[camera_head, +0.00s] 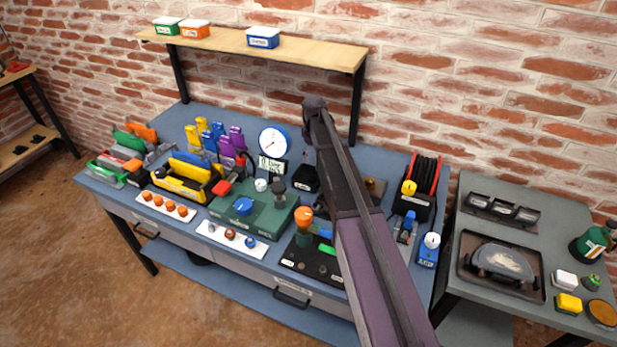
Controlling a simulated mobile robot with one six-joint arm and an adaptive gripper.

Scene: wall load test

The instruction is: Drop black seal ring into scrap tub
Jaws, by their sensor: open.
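I cannot pick out the black seal ring for certain; small dark parts lie on the black fixture plate (295,262) at the bench's front, too small to tell apart. No container can be read as the scrap tub. A dark rounded object (200,257) shows partly under the bench, and I cannot tell what it is. My arm rises from the lower right across the middle of the bench, its far end above the back of the bench. My gripper cannot be made out and may be hidden behind the arm.
The blue bench (240,118) is crowded with a green test block (270,222), yellow holder (180,185), dial gauge (273,142) and cable reel (424,175). A shelf (300,45) with small tubs overhangs its back. A grey side table (540,238) holds a dark tray (465,277).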

